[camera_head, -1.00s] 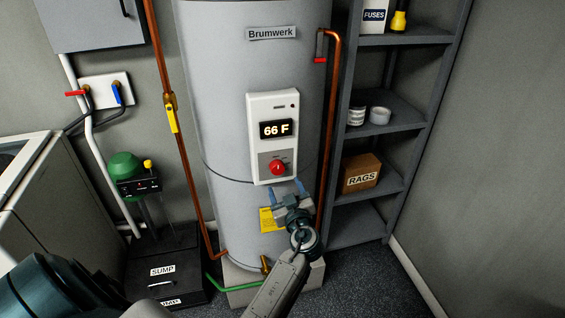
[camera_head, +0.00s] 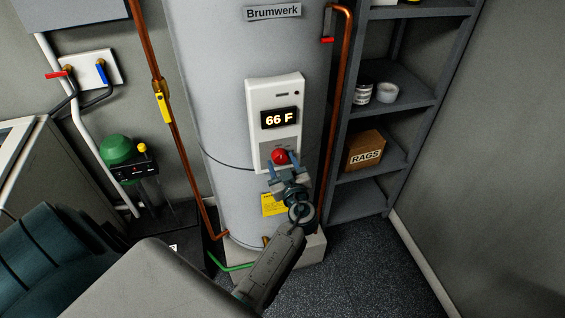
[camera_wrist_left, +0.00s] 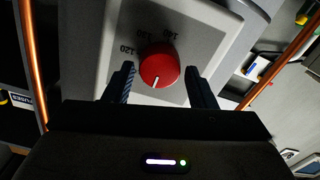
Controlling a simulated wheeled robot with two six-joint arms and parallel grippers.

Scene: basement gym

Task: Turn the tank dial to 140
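The tank dial (camera_head: 280,157) is a round red knob on the white control panel (camera_head: 254,95) of the grey tank (camera_head: 215,100). The panel's display (camera_head: 279,118) reads 66 F. In the left wrist view the dial (camera_wrist_left: 159,65) has a white pointer mark toward the picture's bottom, away from the numbers. "120" and "140" show along its upper side, with a less clear number between them. My left gripper (camera_head: 283,168) is open at the dial, one finger on each side with small gaps. My right gripper is not in view.
Copper pipes (camera_head: 181,150) run on both sides of the tank. A grey shelf (camera_head: 410,100) with a RAGS box (camera_head: 365,151) stands at the right. A green-topped pump (camera_head: 117,149) is at the left. A yellow label (camera_head: 273,205) is below the panel.

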